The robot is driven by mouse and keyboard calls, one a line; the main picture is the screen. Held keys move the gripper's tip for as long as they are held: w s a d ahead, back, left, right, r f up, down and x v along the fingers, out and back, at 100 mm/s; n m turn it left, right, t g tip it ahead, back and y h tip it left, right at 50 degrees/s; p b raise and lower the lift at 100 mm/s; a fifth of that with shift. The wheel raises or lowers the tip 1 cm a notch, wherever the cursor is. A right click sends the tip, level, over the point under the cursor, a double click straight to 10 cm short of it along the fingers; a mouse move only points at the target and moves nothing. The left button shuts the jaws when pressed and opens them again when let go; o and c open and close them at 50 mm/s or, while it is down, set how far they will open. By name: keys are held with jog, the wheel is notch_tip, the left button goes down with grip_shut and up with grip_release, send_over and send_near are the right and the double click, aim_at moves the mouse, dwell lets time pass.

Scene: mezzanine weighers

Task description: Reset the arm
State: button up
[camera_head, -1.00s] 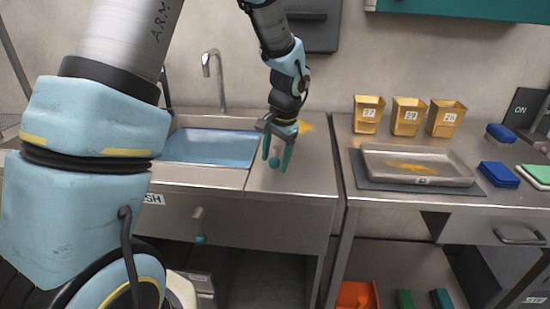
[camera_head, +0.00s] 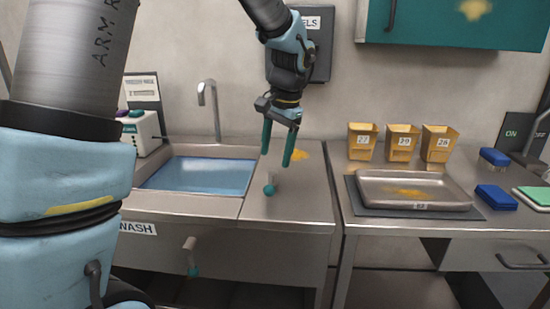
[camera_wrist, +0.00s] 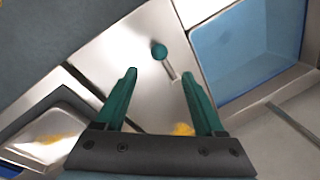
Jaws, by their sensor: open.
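My gripper (camera_head: 277,162) hangs from my arm above the steel counter (camera_head: 305,205), right of the sink. Its two teal fingers point down, spread apart with nothing between them. Below and between the fingertips in the head view stands a small lever with a teal ball knob (camera_head: 269,190) on the counter. In the wrist view the fingers (camera_wrist: 163,85) are apart, and the teal knob (camera_wrist: 159,51) shows beyond them, clear of both.
A sink with blue water (camera_head: 205,174) and a tap (camera_head: 209,95) lie left. Right stand a metal tray (camera_head: 450,190) and several yellow numbered bins (camera_head: 402,142). A teal cabinet (camera_head: 450,25) hangs upper right.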

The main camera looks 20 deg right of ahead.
jog(key=s+a+f+n, duration=0.2)
jog(key=a+n, duration=0.1)
jog(key=a, duration=0.6)
jog(key=s+a+f+n+h, duration=0.1)
jog(key=s+a+f+n, duration=0.1)
jog(key=a, duration=0.8)
jog(key=s+a+f+n, duration=0.3)
jog(key=a+n, duration=0.2)
jog(key=a, duration=0.4)
jog(key=shift+a+f+n, duration=0.15)
jog(key=shift+f+n, duration=0.15)
jog(key=shift+n, duration=0.1)
